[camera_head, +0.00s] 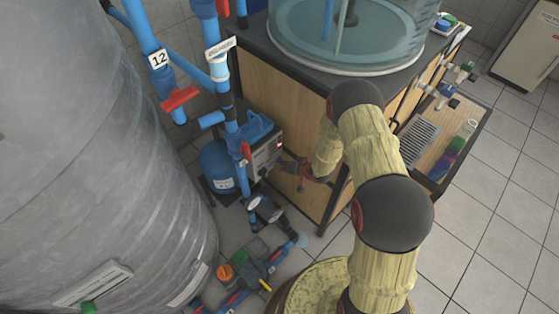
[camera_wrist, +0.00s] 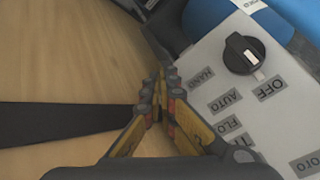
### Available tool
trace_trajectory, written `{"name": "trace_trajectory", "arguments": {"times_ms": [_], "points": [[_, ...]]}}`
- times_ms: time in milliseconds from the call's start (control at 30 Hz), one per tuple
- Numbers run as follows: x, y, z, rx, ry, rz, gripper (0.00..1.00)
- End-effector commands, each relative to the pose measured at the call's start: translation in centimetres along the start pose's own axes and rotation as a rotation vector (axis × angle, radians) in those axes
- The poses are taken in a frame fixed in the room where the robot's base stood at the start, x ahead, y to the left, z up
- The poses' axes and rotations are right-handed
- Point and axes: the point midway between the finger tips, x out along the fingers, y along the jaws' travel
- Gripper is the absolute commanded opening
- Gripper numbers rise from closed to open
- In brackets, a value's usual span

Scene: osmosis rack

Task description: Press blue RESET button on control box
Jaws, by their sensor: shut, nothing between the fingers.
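The control box (camera_head: 264,158) is a light grey panel on the blue pump, between the big grey tank and the wooden cabinet. In the wrist view its face (camera_wrist: 218,75) fills the right side, with a black rotary knob (camera_wrist: 243,54) and labels reading HAND, AUTO and OFF, plus others cut off. I cannot make out a blue RESET button in either view; part of the panel is hidden behind my fingers. My gripper (camera_wrist: 163,92) is shut and empty, its tips beside the panel's left edge. Whether they touch it I cannot tell. In the head view my gripper (camera_head: 284,167) is just right of the box.
The wooden cabinet (camera_head: 285,105) with a clear round tank (camera_head: 350,72) on top stands close to my arm. Blue pipes (camera_head: 222,70) with a red valve handle (camera_head: 179,99) rise left of the box. Valves and pipes lie low in front. Tiled floor (camera_head: 490,240) is free at right.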

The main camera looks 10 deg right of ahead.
Motion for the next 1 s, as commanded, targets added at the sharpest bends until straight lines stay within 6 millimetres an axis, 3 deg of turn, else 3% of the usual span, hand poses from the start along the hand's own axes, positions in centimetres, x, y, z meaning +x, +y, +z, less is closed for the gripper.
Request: {"name": "trace_trajectory", "arguments": {"times_ms": [1000], "points": [[0.54,-0.4,-0.44,0.0,0.001,0.0,0.0]]}}
